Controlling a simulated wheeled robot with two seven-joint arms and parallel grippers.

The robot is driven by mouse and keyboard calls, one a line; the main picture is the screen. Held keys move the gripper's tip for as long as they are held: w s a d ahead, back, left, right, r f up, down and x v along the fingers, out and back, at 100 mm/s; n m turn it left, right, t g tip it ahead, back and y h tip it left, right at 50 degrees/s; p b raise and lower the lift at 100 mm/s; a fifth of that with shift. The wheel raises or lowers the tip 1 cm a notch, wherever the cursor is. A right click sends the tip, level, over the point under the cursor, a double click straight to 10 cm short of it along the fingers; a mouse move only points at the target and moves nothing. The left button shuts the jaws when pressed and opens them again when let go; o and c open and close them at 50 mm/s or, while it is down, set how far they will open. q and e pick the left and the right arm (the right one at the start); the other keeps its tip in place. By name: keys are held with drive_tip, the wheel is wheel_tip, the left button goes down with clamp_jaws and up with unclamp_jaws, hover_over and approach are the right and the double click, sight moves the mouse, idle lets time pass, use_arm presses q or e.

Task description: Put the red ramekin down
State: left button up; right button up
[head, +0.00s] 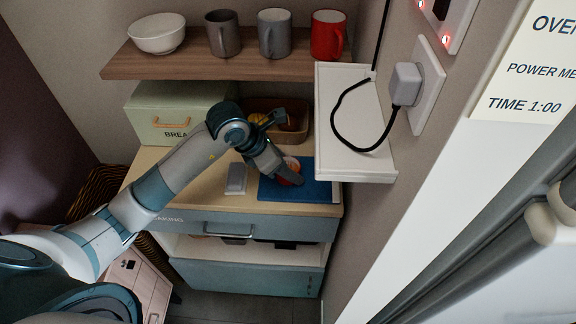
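The red ramekin (293,163) is small and mostly hidden behind my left gripper; its red side and a pale patch show. It is at the blue mat (322,188) on the wooden counter. I cannot tell whether it rests on the mat or is held just above it. My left gripper (289,176) reaches in from the left, with a dark finger across the front of the ramekin. The far finger is hidden, so its grip cannot be made out. My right gripper is not in view.
A grey-white block (236,179) lies left of the mat. A green bread box (172,112) and a brown basket (296,134) stand behind. A shelf (190,66) with a bowl and mugs hangs above. A white ledge (352,165) juts out at right.

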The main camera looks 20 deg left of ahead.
sight(278, 177)
use_arm(q)
drive_tip(key=o, duration=1.2)
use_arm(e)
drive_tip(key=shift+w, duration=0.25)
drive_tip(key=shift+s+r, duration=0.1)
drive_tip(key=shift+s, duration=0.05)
use_arm(q)
drive_tip(key=shift+r, duration=0.2)
drive_tip(key=shift+b+v, duration=0.4)
drive_tip(key=shift+v, duration=0.6)
drive_tip(key=v, duration=0.3)
drive_tip(key=shift+f+b, duration=0.15)
drive_tip(key=shift+b, duration=0.25)
drive_tip(key=b+v, duration=0.1)
drive_tip(key=v, duration=0.6)
drive_tip(key=shift+d, duration=0.1)
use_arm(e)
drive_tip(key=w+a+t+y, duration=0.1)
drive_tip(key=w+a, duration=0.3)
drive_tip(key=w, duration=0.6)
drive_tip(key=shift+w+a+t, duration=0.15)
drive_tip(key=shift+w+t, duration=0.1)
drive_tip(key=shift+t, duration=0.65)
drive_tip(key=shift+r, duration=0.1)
